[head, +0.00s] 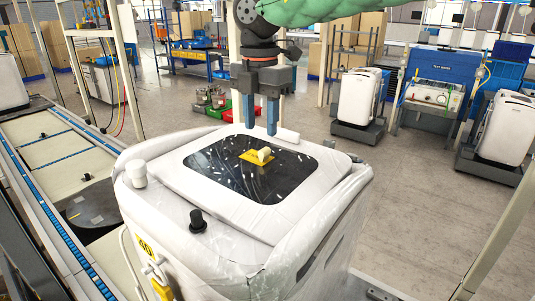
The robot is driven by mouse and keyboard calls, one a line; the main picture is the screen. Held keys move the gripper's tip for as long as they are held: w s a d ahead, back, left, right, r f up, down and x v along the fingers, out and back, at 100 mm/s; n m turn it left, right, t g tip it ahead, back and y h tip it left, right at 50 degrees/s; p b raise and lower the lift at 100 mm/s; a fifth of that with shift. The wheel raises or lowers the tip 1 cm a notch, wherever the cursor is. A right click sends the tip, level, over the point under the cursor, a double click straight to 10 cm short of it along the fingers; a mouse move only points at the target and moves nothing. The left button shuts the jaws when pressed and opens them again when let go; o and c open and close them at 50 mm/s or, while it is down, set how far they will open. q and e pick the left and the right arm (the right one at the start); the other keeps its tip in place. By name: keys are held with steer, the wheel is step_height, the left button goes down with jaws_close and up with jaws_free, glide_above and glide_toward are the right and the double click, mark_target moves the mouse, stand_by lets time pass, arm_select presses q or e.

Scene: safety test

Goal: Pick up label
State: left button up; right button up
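A white wrapped machine (318,230) stands in the middle of the head view, with a dark glossy panel (219,170) on its top. A small yellow label (249,158) lies on that panel, with a small pale knob-like piece on it. My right gripper (261,131) comes down from the top, its two blue fingers apart and empty. It hangs above the panel, just above and behind the label in the picture, and appears clear of it. My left gripper is not in the view.
A black knob (198,221) and a white cap (136,172) stand up from the machine's top. A conveyor (50,160) runs along the left. Similar white machines (357,98) and a blue test station (440,75) stand behind to the right. The floor to the right is open.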

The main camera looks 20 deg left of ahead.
mark_target(263, 150)
steer(key=shift+s+a+f, duration=0.15)
steer(key=shift+s+f, duration=0.05)
steer(key=shift+f, duration=0.05)
steer(key=shift+f+p, duration=0.25)
steer(key=shift+p, duration=0.1)
steer(key=f, duration=0.1)
steer(key=d+f+p, duration=0.1)
steer(key=f, duration=0.1)
steer(key=shift+w+d+f, duration=0.15)
steer(key=shift+w+f, duration=0.05)
steer(key=shift+f, duration=0.4)
steer(key=shift+s+a+f, duration=0.2)
steer(key=shift+a, duration=0.1)
steer(key=shift+w+d, duration=0.1)
steer(key=shift+d, duration=0.05)
steer(key=c, duration=0.5)
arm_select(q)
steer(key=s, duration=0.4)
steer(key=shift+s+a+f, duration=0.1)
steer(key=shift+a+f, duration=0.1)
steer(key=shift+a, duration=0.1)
arm_select(e)
jaws_close()
